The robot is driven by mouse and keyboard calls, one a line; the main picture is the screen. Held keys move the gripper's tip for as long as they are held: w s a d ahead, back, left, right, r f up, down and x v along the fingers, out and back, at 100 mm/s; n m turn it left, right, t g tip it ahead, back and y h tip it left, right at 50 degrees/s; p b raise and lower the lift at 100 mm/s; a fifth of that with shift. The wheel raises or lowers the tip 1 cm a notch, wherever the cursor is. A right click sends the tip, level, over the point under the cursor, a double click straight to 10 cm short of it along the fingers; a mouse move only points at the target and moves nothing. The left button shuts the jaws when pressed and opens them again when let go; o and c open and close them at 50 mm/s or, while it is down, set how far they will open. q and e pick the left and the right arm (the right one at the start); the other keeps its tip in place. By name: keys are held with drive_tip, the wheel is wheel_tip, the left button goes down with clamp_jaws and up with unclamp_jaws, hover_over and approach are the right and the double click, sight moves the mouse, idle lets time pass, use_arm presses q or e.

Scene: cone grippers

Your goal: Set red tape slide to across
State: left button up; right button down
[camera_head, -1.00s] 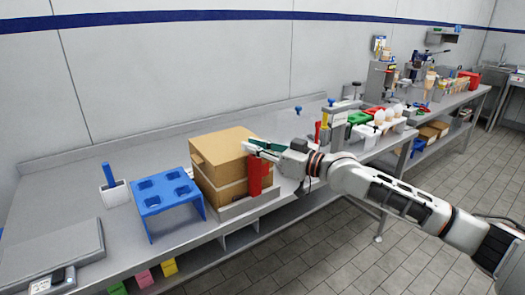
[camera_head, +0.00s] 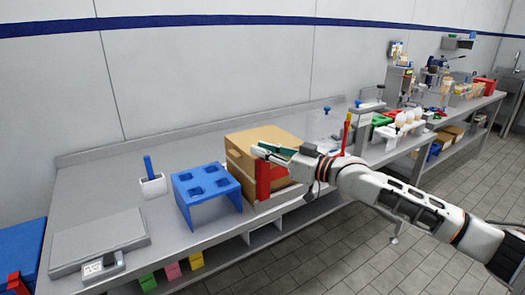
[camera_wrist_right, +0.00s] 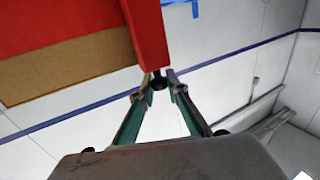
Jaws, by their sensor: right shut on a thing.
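The red tape slide (camera_head: 263,182) is an upright red piece at the front of a brown cardboard box (camera_head: 240,164) on the workbench. My right gripper (camera_head: 258,151) reaches in from the right and is shut at the top of the red slide. In the right wrist view the red slide (camera_wrist_right: 148,32) comes down to the fingertips (camera_wrist_right: 160,80), with brown cardboard (camera_wrist_right: 75,68) beside it. The fingers hide the exact contact. My left gripper is not in view.
A blue stand (camera_head: 207,187) with square holes is just left of the box. Further left are a white cup (camera_head: 153,187) with a blue-handled tool and a grey scale (camera_head: 98,240). A red upright tool (camera_head: 347,133) and egg holders stand to the right. The bench behind the box is clear.

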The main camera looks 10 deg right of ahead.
drive_tip(key=shift+s+a, duration=0.1)
drive_tip(key=shift+a, duration=0.1)
drive_tip(key=c, duration=2)
unclamp_jaws()
drive_tip(key=shift+a, duration=0.15)
drive_tip(key=shift+d, duration=0.2)
drive_tip(key=shift+s+d, duration=0.2)
drive_tip(key=shift+s, duration=0.05)
drive_tip(key=v, duration=1.1)
drive_tip(key=shift+s+d, duration=0.1)
drive_tip(key=shift+f, duration=0.1)
